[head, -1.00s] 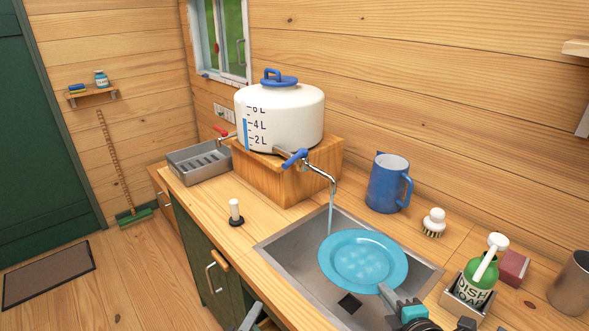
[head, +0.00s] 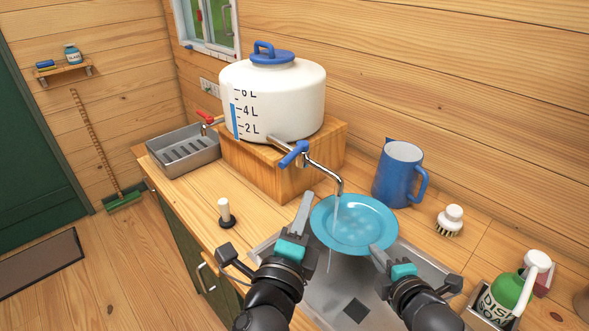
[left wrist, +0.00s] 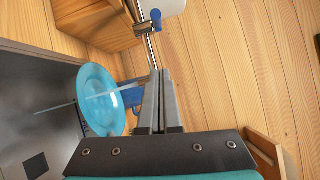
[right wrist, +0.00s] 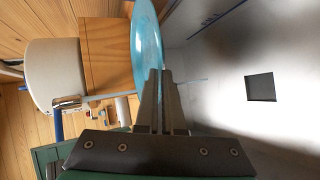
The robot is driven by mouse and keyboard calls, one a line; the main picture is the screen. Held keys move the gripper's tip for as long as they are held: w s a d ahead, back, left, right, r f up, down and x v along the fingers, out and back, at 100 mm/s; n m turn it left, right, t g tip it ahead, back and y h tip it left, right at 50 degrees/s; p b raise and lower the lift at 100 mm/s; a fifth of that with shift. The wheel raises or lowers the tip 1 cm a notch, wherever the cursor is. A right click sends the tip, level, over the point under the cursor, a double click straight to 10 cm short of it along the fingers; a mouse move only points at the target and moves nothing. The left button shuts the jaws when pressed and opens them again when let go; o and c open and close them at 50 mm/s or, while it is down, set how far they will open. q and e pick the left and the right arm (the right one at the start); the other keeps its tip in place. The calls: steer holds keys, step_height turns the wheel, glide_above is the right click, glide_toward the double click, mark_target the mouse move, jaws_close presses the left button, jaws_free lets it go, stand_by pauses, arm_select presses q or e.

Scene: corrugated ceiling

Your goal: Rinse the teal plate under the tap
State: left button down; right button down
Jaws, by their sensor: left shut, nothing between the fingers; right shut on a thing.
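The teal plate (head: 345,238) is held over the sink (head: 335,285), under the tap spout (head: 338,182). A thin stream of water falls onto it, and some runs off below its near edge. My right gripper (head: 375,248) is shut on the plate's near right rim; the right wrist view also shows the plate (right wrist: 146,45) at its fingertips. My left gripper (head: 307,198) is shut and empty, left of the plate and below the tap's blue handle (head: 292,155). In the left wrist view the plate (left wrist: 97,82) lies left of the fingers, apart from them.
The white water tank (head: 275,100) stands on a wooden box (head: 275,165). A blue jug (head: 398,175), a brush (head: 450,220) and a dish soap bottle (head: 505,295) stand right of the sink.

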mark_target(293, 154)
arm_select(q)
steer(key=w+a+r, duration=0.1)
steer(key=w+a, duration=0.1)
steer(key=w, duration=0.6)
steer(key=shift+p, duration=0.3)
arm_select(e)
steer(key=shift+w+r, duration=0.1)
steer(key=shift+r, duration=0.35)
arm_select(q)
steer(key=shift+w+a, duration=0.1)
arm_select(e)
steer(key=shift+r, duration=0.1)
